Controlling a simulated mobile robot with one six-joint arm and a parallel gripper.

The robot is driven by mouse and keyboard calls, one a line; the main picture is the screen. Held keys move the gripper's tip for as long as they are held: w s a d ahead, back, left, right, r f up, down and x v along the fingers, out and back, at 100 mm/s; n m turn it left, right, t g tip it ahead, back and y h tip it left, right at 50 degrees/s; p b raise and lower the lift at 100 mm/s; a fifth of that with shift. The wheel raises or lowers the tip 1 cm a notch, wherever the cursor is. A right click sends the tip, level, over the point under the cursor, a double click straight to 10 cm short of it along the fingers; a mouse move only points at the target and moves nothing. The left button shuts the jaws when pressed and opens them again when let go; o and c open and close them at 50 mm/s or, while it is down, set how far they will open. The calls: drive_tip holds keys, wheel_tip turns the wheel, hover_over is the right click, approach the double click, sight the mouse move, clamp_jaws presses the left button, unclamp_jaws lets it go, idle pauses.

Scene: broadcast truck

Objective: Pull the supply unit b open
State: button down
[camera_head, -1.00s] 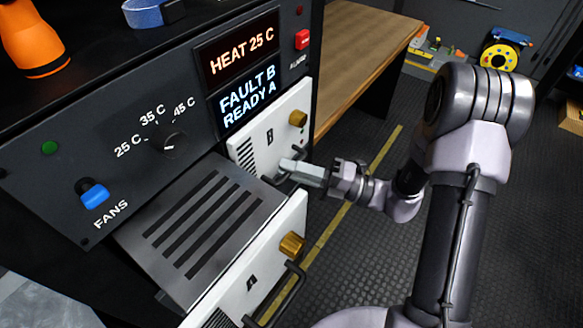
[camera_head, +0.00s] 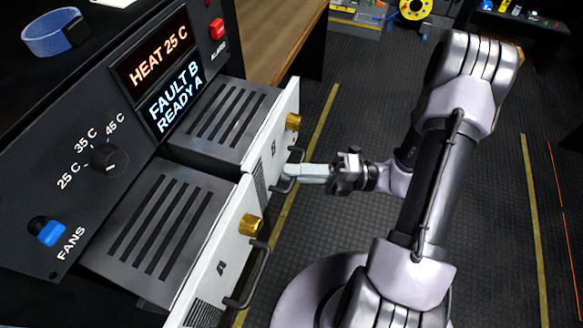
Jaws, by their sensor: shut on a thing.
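Supply unit B (camera_head: 231,118) is a grey slotted drawer with a white front panel marked B, and it stands well out of the rack. Its front has a brass knob (camera_head: 293,121) and a dark bar handle (camera_head: 290,168). My gripper (camera_head: 296,173) is shut on that handle, reaching in from the right. Supply unit A (camera_head: 147,240), beside it and nearer, is also pulled out. Its white front carries a brass knob and a dark handle (camera_head: 249,277).
The rack panel (camera_head: 72,158) has a temperature dial (camera_head: 110,160), a blue fans switch (camera_head: 47,231) and a display (camera_head: 160,75) reading HEAT 25 C, FAULT B, READY A. A wooden bench (camera_head: 268,30) stands behind. The floor (camera_head: 345,215) to the right is open.

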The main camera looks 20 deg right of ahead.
drive_tip(key=c, duration=1.5)
unclamp_jaws()
drive_tip(key=p+v, duration=0.3)
drive_tip(key=v, duration=1.4)
drive_tip(key=shift+d, duration=0.25)
drive_tip(key=shift+r, duration=0.1)
